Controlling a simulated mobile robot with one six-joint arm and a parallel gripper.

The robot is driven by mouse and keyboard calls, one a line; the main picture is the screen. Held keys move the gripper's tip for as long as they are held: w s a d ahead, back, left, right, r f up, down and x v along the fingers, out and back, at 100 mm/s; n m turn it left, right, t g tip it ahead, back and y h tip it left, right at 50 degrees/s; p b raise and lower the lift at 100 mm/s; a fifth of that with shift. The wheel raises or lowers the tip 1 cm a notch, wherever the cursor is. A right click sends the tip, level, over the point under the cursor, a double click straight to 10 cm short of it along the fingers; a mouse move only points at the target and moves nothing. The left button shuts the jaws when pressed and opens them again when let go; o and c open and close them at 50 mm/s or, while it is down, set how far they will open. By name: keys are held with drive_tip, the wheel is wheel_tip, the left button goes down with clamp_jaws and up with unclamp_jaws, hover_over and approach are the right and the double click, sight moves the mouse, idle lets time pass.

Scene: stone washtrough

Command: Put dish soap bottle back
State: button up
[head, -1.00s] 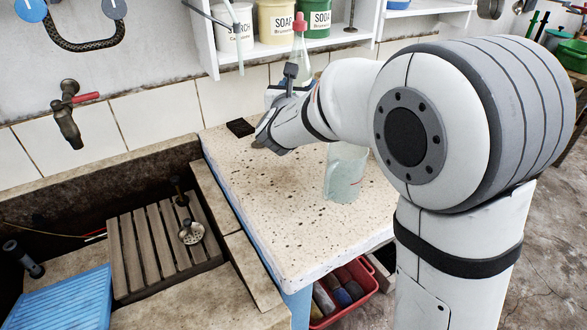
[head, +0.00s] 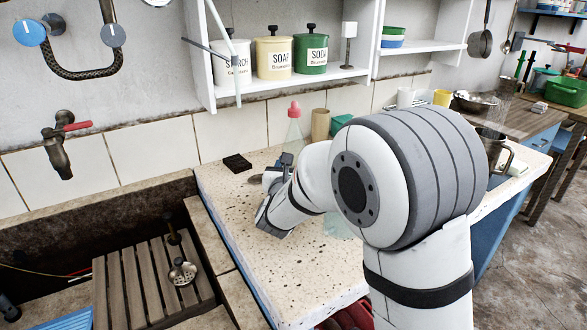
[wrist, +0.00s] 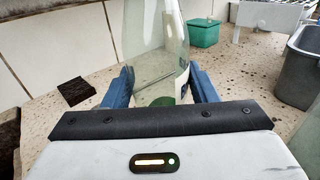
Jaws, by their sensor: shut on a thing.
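The dish soap bottle seems to be the clear bottle with a red cap (head: 294,125), upright at the back of the speckled counter (head: 225,203). In the wrist view the bottle (wrist: 155,45) stands between my blue fingers, with a green patch low on it. My gripper (wrist: 160,88) is shut on the bottle. In the head view my arm hides the bottle's lower part, so I cannot tell whether its base touches the counter.
A dark block (head: 237,163) lies left of the bottle. A tan cylinder (head: 321,124) and a green container (wrist: 203,32) stand behind. A pale jug (head: 340,226) is partly behind my arm. The sink with its slatted rack (head: 140,280) is left; a shelf (head: 280,88) hangs above.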

drive_tip(key=shift+f+b, duration=0.3)
drive_tip(key=o, duration=1.2)
drive_tip(key=shift+c, duration=0.2)
drive_tip(key=shift+r, duration=0.1)
drive_tip(key=s+a+p, duration=0.1)
drive_tip(key=s, duration=1.1)
drive_tip(key=shift+a+r, duration=0.15)
drive_tip(key=shift+r, duration=0.05)
